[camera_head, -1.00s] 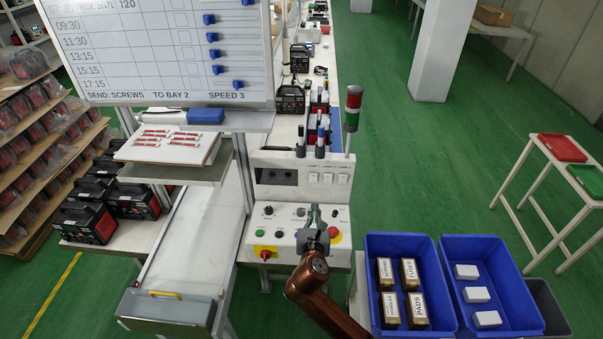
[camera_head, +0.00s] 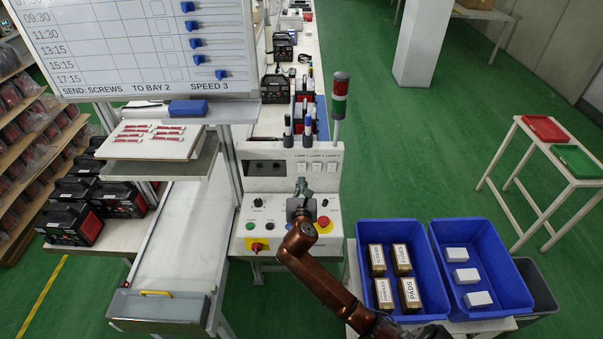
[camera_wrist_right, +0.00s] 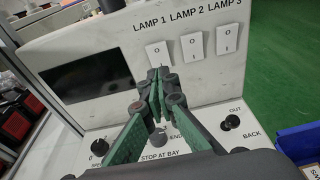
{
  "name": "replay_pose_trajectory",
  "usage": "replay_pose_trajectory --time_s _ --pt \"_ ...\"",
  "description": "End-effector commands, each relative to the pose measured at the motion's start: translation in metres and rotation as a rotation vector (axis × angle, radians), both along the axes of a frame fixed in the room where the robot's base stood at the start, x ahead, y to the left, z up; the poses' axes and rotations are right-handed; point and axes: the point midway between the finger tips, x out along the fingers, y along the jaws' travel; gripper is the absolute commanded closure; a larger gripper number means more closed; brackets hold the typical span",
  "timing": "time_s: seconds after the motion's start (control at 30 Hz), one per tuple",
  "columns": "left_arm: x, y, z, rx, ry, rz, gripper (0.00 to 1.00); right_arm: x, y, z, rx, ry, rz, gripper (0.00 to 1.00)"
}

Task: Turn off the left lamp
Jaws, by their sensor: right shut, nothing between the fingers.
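Three white rocker switches sit on the upright panel, under the labels LAMP 1, LAMP 2 and LAMP 3. The left one, LAMP 1 (camera_wrist_right: 157,52), also shows in the head view (camera_head: 301,167). LAMP 2 (camera_wrist_right: 192,47) and LAMP 3 (camera_wrist_right: 228,38) are to its right. Each has a 0 above and an I below; I cannot tell which way they are tipped. My right gripper (camera_wrist_right: 157,78) is shut and empty, its green-padded fingertips just below and in front of LAMP 1. In the head view the right gripper (camera_head: 301,184) covers part of the console. Contact cannot be told. My left gripper is not in view.
The console's lower face carries knobs, a green button (camera_head: 250,226) and a red stop button (camera_head: 323,221). A dark screen (camera_wrist_right: 87,77) is left of the switches. Pens and a red-green signal light (camera_head: 340,95) stand above. Blue bins (camera_head: 372,230) are at right.

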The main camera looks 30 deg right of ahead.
Motion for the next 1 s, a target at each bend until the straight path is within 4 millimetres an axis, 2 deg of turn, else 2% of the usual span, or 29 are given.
replay_pose_trajectory --time_s 0.1,0.33,0.5,0.83,1.0 --pt "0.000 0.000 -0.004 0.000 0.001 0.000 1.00 0.020 -0.013 -0.005 -0.001 -0.001 -0.001 1.00" --pt "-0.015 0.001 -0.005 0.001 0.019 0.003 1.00 0.045 -0.028 0.000 -0.001 -0.001 -0.001 1.00" --pt "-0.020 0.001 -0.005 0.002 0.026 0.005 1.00 0.050 -0.032 0.001 0.001 0.001 0.000 1.00" --pt "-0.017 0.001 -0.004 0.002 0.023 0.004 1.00 0.051 -0.032 0.001 0.001 0.001 0.000 1.00" --pt "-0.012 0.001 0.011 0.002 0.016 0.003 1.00 0.052 -0.033 0.007 0.008 0.016 0.000 1.00"
